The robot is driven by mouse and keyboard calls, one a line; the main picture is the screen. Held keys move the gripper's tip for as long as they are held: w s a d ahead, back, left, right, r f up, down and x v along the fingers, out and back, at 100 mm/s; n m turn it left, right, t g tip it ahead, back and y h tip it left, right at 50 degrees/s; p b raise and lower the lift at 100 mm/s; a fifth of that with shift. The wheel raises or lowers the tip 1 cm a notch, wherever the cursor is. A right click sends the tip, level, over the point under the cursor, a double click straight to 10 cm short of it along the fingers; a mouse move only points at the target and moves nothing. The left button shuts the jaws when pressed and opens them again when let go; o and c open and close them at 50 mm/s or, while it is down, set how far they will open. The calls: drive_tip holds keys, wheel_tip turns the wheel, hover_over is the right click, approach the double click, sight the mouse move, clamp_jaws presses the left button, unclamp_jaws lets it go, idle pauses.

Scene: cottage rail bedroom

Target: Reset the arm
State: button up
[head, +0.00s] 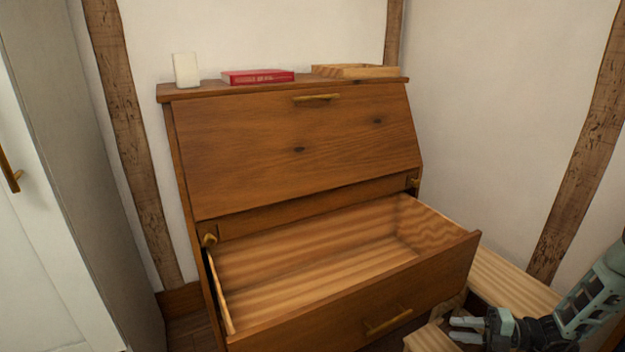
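My gripper (456,329) is at the lower right, in front of the right end of the open drawer. Its two pale fingers point left with a gap between them, and nothing shows in the gap. My arm comes in from the right edge of the picture. The gripper looks apart from the drawer front, though the exact distance is hard to tell.
A wooden bureau (290,150) has its slanted lid shut and its lower drawer (350,325) pulled out and empty. On top are a white block (186,70), a red book (258,77) and a shallow wooden tray (355,75). A pale wooden piece (510,285) lies beside my arm. A white cabinet (45,230) stands left.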

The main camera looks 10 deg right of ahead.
drive_tip(key=s+a+r+n+g+h, duration=0.3)
drive_tip(key=a+r+n+g+h, duration=0.3)
drive_tip(key=a+r+n+g, duration=1.05)
drive_tip(key=s+a+r+n+t+h, duration=0.35)
drive_tip(key=s+a+n, duration=0.2)
drive_tip(key=n, duration=0.55)
drive_tip(key=s+a+r+n+t+h, duration=0.25)
drive_tip(key=s+a+r+n, duration=0.35)
drive_tip(key=n, duration=0.5)
drive_tip(key=s+a+r+n+t+h, duration=0.2)
drive_tip(key=s+r+n+t, duration=0.15)
drive_tip(key=s+n, duration=0.6)
drive_tip(key=w+r+n+p, duration=0.2)
drive_tip(key=w+r+p, duration=0.1)
drive_tip(key=r+p, duration=1.3)
drive_tip(key=shift+r, duration=0.3)
